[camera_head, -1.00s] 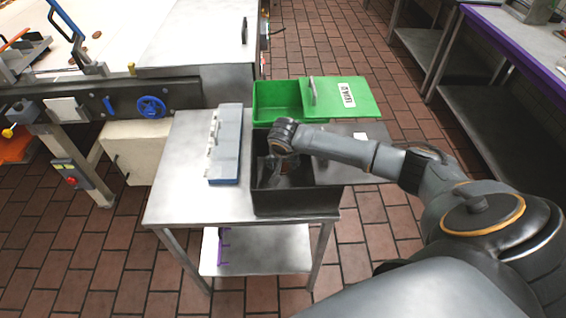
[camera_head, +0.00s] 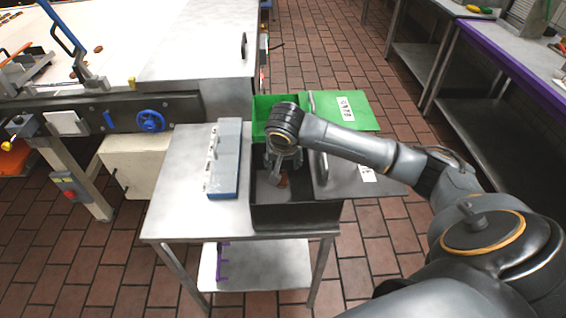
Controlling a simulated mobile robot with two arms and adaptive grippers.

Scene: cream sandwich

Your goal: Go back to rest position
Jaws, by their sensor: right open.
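My right arm (camera_head: 350,143) reaches in from the right over the small metal table. My right gripper (camera_head: 284,166) points down over the black bin (camera_head: 295,216) and is open. Its fingers show inside the outline of the bin's opening; their exact height is hard to tell. A small brown piece (camera_head: 283,181) shows below the fingers, apparently in the bin and not held. The wrist hides part of the bin's back edge and of the green bin behind. My left gripper is not in view.
The metal table (camera_head: 180,215) also bears a blue-grey box (camera_head: 224,160) left of the bin. A green bin (camera_head: 264,104) with its lid (camera_head: 350,109) stands behind. A machine with a blue handwheel (camera_head: 150,121) is at left, a purple-edged bench (camera_head: 510,67) at right.

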